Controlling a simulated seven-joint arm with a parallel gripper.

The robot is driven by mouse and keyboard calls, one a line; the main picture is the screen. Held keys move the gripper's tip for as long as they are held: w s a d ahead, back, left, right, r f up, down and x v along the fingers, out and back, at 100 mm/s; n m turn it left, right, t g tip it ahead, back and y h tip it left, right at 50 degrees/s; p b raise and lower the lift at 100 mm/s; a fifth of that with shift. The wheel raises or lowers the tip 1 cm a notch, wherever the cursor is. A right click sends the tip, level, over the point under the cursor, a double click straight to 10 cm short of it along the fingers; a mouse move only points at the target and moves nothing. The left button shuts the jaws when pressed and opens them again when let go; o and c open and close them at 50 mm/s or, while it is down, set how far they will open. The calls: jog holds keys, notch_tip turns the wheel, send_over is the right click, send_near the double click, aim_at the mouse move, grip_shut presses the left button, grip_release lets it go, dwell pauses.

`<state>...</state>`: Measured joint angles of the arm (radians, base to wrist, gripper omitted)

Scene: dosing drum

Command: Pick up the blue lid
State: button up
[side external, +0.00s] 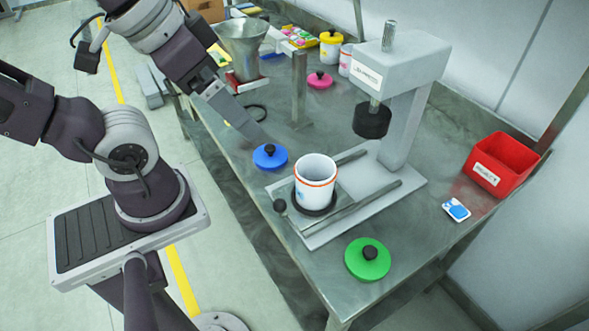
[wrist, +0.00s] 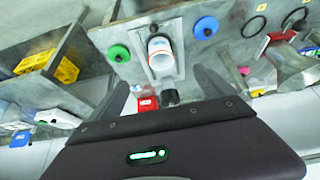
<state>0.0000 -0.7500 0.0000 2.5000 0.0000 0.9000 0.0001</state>
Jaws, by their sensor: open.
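The blue lid (side external: 269,157) with a dark knob lies flat on the metal table, left of the white cup. It also shows in the wrist view (wrist: 205,27) at the upper right, beyond the right finger. My gripper (side external: 252,130) is above the table, with its fingers pointing down toward the area of the blue lid in the side view. In the wrist view my gripper (wrist: 160,78) has its two fingers spread apart with nothing held between them. The lid is outside the fingers and not touched.
A white cup (side external: 315,172) stands on the plate of a grey press (side external: 405,75). A green lid (side external: 367,258) lies at the front, a pink lid (side external: 319,80) farther back. A metal post (side external: 299,90) and funnel (side external: 243,45) stand behind the blue lid. A red bin (side external: 502,162) is right.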

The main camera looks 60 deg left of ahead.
jog(key=w+a+m, duration=0.1)
jog(key=w+a+f+m+g+y, duration=0.1)
jog(key=w, duration=0.1)
jog(key=w+a+f, duration=0.1)
jog(key=w, duration=0.1)
jog(key=shift+a+m, duration=0.25)
jog(key=shift+m, duration=0.15)
jog(key=m+g, duration=0.4)
jog(key=m, duration=0.8)
send_over(271, 148)
jog(key=f, duration=1.8)
jog(key=shift+s+d+f, duration=0.15)
jog(key=shift+d+f, duration=0.15)
jog(key=shift+f, duration=0.05)
jog(key=shift+m+g+h, duration=0.3)
jog(key=shift+m+h, duration=0.2)
jog(key=shift+m, duration=0.1)
jog(key=f, duration=1)
jog(key=shift+a, duration=0.2)
jog(key=c, duration=1.2)
notch_tip(271, 148, up, 10)
jog(key=d+r, duration=0.1)
jog(key=w+d+r, duration=0.1)
jog(key=d+r, duration=0.3)
jog(key=d, duration=0.5)
jog(key=d+r, duration=0.4)
jog(key=d, duration=0.5)
jog(key=shift+w+f, duration=0.15)
jog(key=shift+f, duration=2.65)
